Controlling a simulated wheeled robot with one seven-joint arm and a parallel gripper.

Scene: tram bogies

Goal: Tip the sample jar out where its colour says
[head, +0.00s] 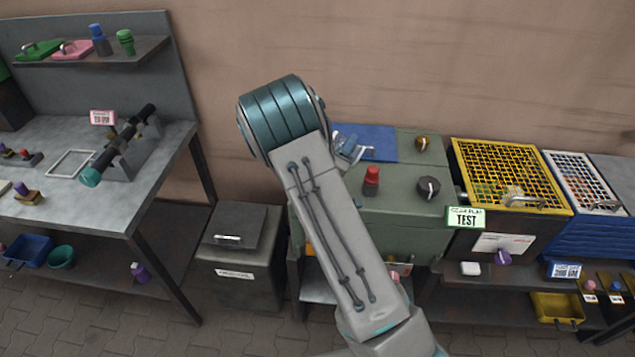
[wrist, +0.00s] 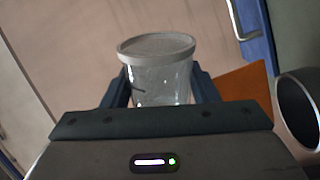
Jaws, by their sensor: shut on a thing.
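My gripper (wrist: 162,88) is shut on the sample jar (wrist: 160,75) in the wrist view, one finger on each side. The jar is clear, with a broad pale grey rim or lid at the top, and looks about upright in that view. I see a small dark mark on its side but cannot make out a content colour. In the head view my own arm hides the gripper and the jar. A yellow mesh-topped bin (head: 512,170) and a blue bin with a white mesh top (head: 587,183) stand at the right.
A grey lidded bin (head: 240,262) is on the floor. A metal workbench (head: 60,200) is at left. Paved floor shows in front.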

